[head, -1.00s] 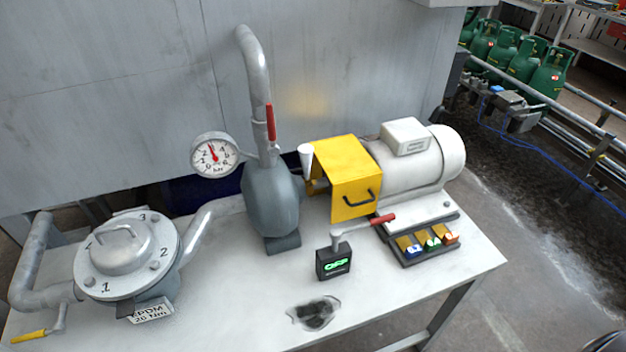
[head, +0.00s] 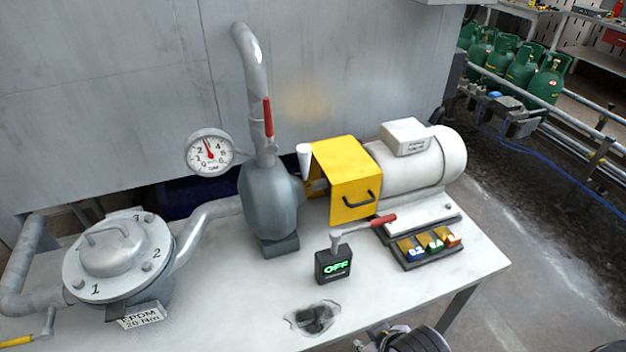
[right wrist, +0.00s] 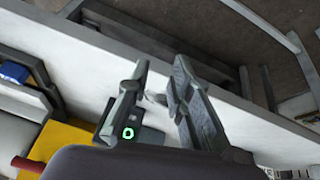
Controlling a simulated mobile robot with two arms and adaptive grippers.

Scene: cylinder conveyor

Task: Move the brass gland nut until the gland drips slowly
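A small brass-coloured piece, likely the gland nut (head: 316,187), shows between the grey pump body (head: 268,205) and the yellow guard (head: 354,200); the guard and pump partly hide it. A white cone-shaped cup (head: 304,158) stands above it. No drip can be made out. My right gripper (right wrist: 162,72) is open and empty in the right wrist view, over the table's edge and beside the green-lit box. Part of my right arm (head: 408,340) shows at the bottom of the head view, away from the nut. My left gripper is not in view.
A box reading OFF (head: 333,267) has a red-handled lever (head: 376,222) over it. Several coloured blocks sit in a tray (head: 427,262). A pressure gauge (head: 209,153) and numbered flange (head: 118,258) are at left. A dark wet patch (head: 313,318) marks the front tabletop.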

